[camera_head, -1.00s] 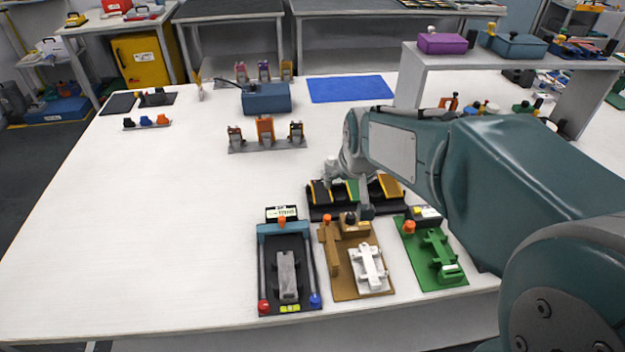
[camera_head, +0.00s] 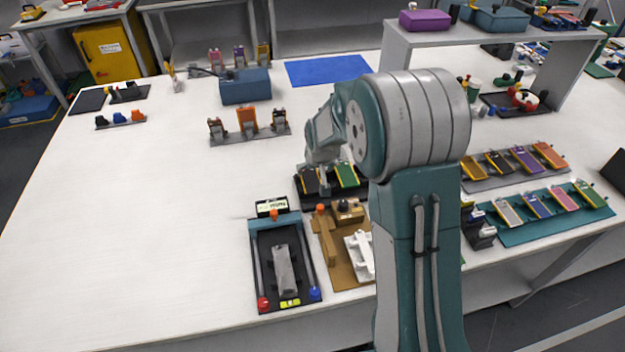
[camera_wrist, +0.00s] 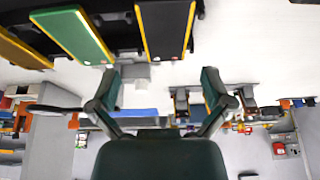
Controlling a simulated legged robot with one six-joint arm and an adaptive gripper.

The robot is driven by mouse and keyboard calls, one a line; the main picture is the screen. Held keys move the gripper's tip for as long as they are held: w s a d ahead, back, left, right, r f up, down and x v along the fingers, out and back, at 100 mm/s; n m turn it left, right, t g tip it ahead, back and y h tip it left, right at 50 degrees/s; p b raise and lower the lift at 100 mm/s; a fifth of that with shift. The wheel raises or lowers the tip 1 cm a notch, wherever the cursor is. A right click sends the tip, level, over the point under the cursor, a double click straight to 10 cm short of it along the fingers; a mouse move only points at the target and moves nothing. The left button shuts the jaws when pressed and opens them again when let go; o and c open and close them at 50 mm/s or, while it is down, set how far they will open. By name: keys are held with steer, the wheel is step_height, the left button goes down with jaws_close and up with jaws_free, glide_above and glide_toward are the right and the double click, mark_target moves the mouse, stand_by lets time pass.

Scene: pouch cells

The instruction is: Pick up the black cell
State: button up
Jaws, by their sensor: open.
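The black cell (camera_head: 309,181) is a flat dark pouch with yellow edging, lying tilted at the left end of a dark rack (camera_head: 330,203). The green cell (camera_head: 346,175) lies beside it on the right. In the wrist view, the black cell (camera_wrist: 166,28) is at the top centre, with the green cell (camera_wrist: 72,35) and a yellow cell (camera_wrist: 20,50) to its left. My gripper (camera_wrist: 158,78) is open and empty, its fingers apart on either side of the black cell's line but short of it. In the head view my arm hides the rack's right part.
A black fixture (camera_head: 262,287) with blue rails and a brown fixture (camera_head: 328,250) stand in front of the rack. Orange-topped stands (camera_head: 248,122) and a blue box (camera_head: 245,88) are behind. Racks of other cells (camera_head: 545,215) lie right.

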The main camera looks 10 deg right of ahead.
mark_target(310, 179)
steer(key=f, duration=0.1)
steer(key=w+f, duration=0.1)
steer(key=f, duration=0.1)
steer(key=a+f, duration=0.1)
steer(key=shift+w+a+f, duration=0.1)
steer(key=shift+w+f, duration=0.05)
steer(key=shift+w, duration=0.2)
steer(key=shift+w+d+f, duration=0.15)
steer(key=shift+d+f, duration=0.1)
steer(key=shift+f, duration=0.05)
steer(key=shift+d, duration=0.15)
steer(key=shift+c, duration=0.3)
steer(key=c, duration=0.6)
steer(key=shift+c, duration=1.3)
steer(key=shift+a, duration=0.25)
